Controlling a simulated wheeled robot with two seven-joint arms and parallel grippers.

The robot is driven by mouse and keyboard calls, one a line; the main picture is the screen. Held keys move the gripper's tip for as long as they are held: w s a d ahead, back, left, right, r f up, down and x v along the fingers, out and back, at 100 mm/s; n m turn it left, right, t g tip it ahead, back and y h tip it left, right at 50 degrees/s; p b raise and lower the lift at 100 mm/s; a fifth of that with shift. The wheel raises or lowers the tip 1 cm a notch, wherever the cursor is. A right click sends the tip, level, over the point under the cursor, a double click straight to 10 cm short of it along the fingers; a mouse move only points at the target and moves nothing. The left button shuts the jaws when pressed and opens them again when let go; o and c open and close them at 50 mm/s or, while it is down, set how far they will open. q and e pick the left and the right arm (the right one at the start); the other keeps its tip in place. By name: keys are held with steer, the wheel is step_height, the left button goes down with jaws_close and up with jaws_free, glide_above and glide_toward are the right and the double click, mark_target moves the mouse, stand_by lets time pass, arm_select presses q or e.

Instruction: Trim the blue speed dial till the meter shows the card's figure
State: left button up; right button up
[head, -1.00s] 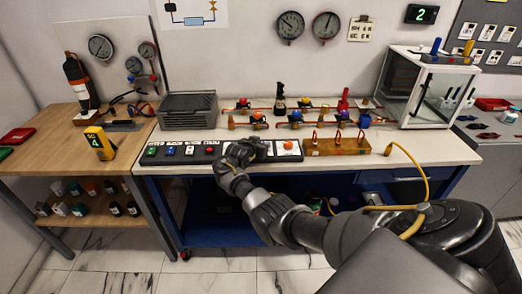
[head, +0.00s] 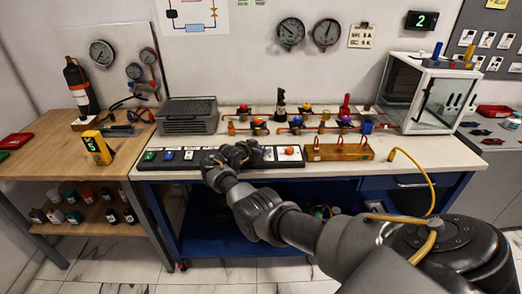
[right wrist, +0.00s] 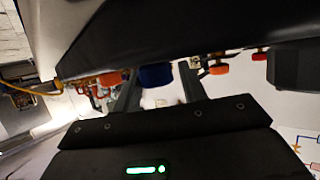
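My right gripper (head: 236,156) is over the black control strip (head: 155,167) and hides its middle part. In the right wrist view its two fingers (right wrist: 157,92) stand apart, with the blue dial (right wrist: 156,75) between and beyond them; I see no firm contact. The dial is hidden behind the gripper in the head view. A yellow handheld meter (head: 97,147) stands on the wooden bench with a lit digit that looks like 5. My left gripper is not in view.
An orange knob (head: 291,151) sits at the strip's right end. A wooden block with red hooks (head: 338,152) is beside it. Behind are a grey vented box (head: 187,117) and red pipework with valves (head: 298,122). A wall display (head: 422,20) reads 2.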

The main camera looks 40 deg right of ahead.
steer(key=shift+o, duration=0.9)
steer(key=shift+d, duration=0.1)
steer(key=p+v, duration=0.1)
steer(key=v, duration=1)
steer(key=shift+s+f, duration=0.1)
steer(key=shift+f, duration=0.05)
